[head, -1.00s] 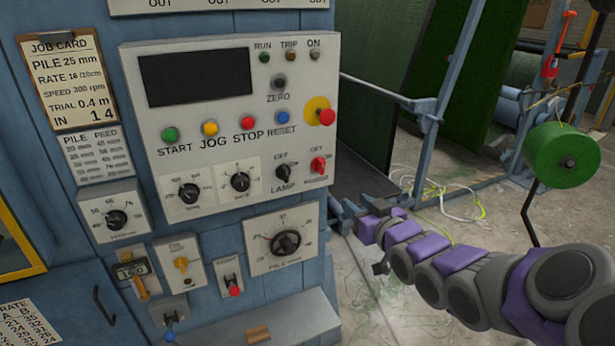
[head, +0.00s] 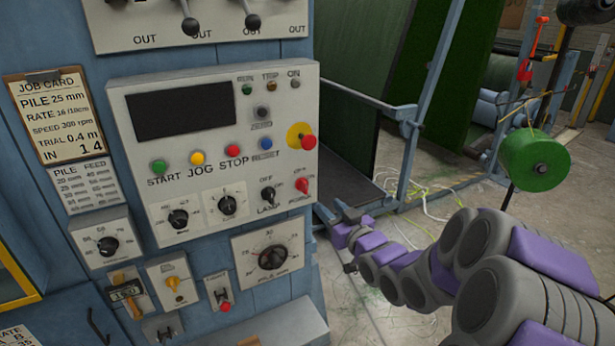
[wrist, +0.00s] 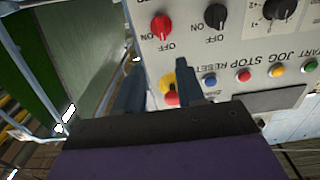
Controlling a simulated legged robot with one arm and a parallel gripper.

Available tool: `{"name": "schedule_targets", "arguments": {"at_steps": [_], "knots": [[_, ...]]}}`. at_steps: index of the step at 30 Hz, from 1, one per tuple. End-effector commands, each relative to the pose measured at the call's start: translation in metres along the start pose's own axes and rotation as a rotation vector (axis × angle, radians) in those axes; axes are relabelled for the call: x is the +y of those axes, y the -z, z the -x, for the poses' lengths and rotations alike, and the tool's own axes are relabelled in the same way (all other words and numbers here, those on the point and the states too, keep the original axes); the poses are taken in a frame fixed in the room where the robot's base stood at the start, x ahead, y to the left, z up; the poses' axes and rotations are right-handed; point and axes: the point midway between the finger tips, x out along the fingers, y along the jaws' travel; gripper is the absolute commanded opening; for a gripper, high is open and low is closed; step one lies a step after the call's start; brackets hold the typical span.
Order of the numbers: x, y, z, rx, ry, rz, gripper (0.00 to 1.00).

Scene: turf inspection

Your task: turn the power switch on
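The power switch is a red rotary knob (head: 302,187) at the lower right of the grey control panel (head: 126,172). In the wrist view the panel is upside down, and the red knob (wrist: 161,27) sits at the top beside ON and OFF marks. I cannot clearly tell which mark it points to. My gripper (head: 334,212) is just right of the panel's lower edge, apart from the knob. In the wrist view its two dark fingers (wrist: 160,70) stand apart with nothing held, below the knob and close to the emergency stop.
A black lamp knob (head: 268,194) is left of the power switch. A red emergency stop (head: 308,142) on a yellow disc is above it. The display (head: 180,107) is dark. A blue metal frame (head: 425,100) and a green spool (head: 535,160) are at right.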

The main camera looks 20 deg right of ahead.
Motion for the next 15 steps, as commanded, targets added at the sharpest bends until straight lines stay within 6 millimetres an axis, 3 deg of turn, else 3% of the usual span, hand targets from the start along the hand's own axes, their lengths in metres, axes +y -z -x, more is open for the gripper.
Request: {"name": "schedule_targets", "arguments": {"at_steps": [11, 15], "knots": [[-0.003, 0.004, -0.013, 0.003, 0.01, 0.011, 0.38], [-0.004, 0.0, -0.039, 0.003, 0.012, 0.008, 0.38]]}}
